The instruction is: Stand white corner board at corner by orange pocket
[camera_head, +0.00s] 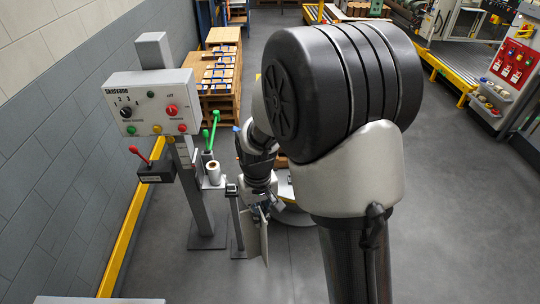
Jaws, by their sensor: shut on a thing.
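My gripper (257,208) hangs low at the middle of the view, beside the control post. It is shut on a pale, cream-white corner board (263,243), a narrow strip that hangs nearly upright below the fingers. Its lower end shows against the grey floor and looks clear of it, though I cannot be sure. My own arm covers much of the centre and right. I cannot make out an orange pocket; the spot behind my arm is hidden.
A grey control box (150,104) stands on a post at left. A white roll (214,174) and a thin stand (236,222) are close left of my gripper. Wooden pallets with stacked blanks (220,72) stand behind. The floor in front is clear.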

